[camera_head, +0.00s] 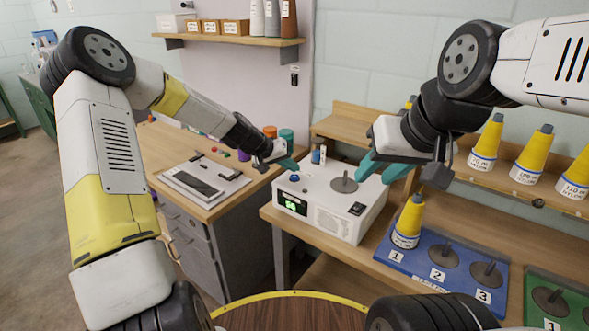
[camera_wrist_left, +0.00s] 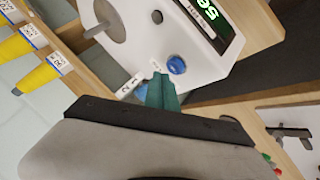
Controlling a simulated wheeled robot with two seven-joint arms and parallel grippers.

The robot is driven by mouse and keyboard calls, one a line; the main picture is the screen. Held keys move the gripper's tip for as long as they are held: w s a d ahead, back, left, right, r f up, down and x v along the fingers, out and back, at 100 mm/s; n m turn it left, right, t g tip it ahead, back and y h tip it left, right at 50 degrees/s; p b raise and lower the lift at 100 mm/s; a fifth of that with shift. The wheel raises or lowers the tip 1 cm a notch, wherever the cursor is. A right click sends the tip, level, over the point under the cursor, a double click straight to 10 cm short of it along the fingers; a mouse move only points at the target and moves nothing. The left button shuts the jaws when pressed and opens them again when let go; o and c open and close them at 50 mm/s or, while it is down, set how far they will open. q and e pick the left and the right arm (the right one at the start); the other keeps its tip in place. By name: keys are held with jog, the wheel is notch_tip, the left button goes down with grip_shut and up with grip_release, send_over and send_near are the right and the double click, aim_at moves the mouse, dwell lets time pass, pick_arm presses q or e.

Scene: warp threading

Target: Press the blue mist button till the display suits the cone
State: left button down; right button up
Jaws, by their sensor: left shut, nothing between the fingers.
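The white machine (camera_head: 347,216) stands on the wooden table, with a green lit display (camera_head: 291,205) on its front; it seems to read about 50, the last digit unclear. The display also shows in the left wrist view (camera_wrist_left: 212,15). The blue button (camera_head: 295,178) is on its top, near the left edge, and shows in the left wrist view (camera_wrist_left: 177,65). My left gripper (camera_head: 291,164) is shut and empty, its tip just beside the button; I cannot tell contact. A yellow cone (camera_head: 408,222) stands upright on spot 1, its label unreadable. My right gripper (camera_head: 383,168) is open and empty above the machine.
The blue board (camera_head: 412,261) has bare spindles at spots 2 and 3. A green board (camera_head: 540,312) lies to its right. Several yellow cones (camera_head: 484,142) stand on the shelf behind.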

aim_at(292, 177)
pick_arm(q)
jog(key=shift+r, duration=2.45)
jog(key=shift+r, duration=0.1)
jog(key=s+a+r+y, duration=0.1)
jog(key=s+a+r, duration=0.3)
jog(key=s, duration=0.7)
jog(key=s+a+r+y, duration=0.2)
jog(key=s+a+r, duration=0.3)
jog(key=s, duration=0.7)
jog(key=s+a+r+n+y, duration=0.1)
jog(key=s+a+r, duration=0.3)
jog(key=s, duration=0.8)
notch_tip(292, 177, up, 2)
jog(key=shift+s+a+r+t+y, duration=0.15)
jog(key=shift+a+r+t+y, duration=0.1)
jog(key=shift+t+y, duration=0.25)
dwell(1.3)
